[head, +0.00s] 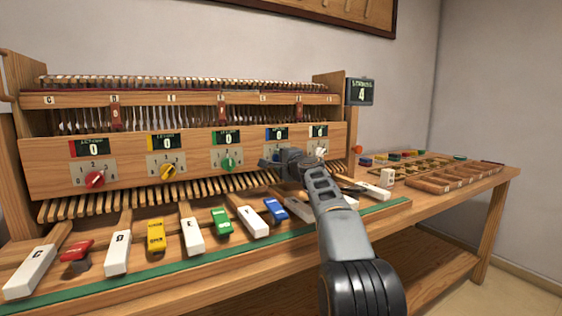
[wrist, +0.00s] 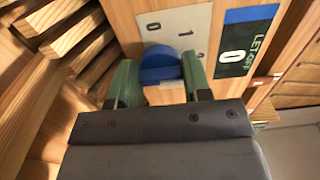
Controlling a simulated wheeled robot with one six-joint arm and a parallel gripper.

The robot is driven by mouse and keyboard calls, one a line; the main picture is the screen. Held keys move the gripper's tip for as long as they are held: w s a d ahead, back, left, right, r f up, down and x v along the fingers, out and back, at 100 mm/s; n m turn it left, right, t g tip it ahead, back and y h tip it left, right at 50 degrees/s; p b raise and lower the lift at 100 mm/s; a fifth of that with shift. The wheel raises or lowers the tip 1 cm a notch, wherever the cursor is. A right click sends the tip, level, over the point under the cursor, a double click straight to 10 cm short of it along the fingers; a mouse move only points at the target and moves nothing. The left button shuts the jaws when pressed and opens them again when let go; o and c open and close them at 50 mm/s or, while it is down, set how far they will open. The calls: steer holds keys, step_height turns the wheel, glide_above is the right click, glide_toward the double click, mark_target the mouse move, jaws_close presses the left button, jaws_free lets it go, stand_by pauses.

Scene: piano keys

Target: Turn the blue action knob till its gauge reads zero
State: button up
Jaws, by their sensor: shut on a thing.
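The blue action knob (wrist: 160,66) sits on a grey dial plate (wrist: 190,22) marked with numbers in the wrist view. My gripper (wrist: 159,73) has its two green fingers on either side of the knob, shut on it. The knob's pointer direction is hard to make out. In the head view my gripper (head: 272,160) is at the wooden front panel and hides the blue knob. The blue-tabbed gauge (head: 280,135) above it reads 0. The same gauge (wrist: 233,52) also reads 0 in the wrist view.
Red (head: 95,180), yellow (head: 168,171) and green (head: 229,163) knobs stand to the left, their gauges reading 0. Wooden hammers (wrist: 60,20) lie close beside the gripper. Coloured and white keys line the bench front.

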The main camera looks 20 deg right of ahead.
steer(key=o, duration=0.9)
steer(key=shift+s, duration=0.1)
steer(key=s+b, duration=0.1)
steer(key=s, duration=0.3)
steer(key=s+d, duration=0.1)
steer(key=s, duration=0.4)
steer(key=s+b, duration=0.1)
steer(key=s, duration=0.3)
steer(key=shift+s+d+b, duration=0.25)
steer(key=shift+d+b, duration=0.05)
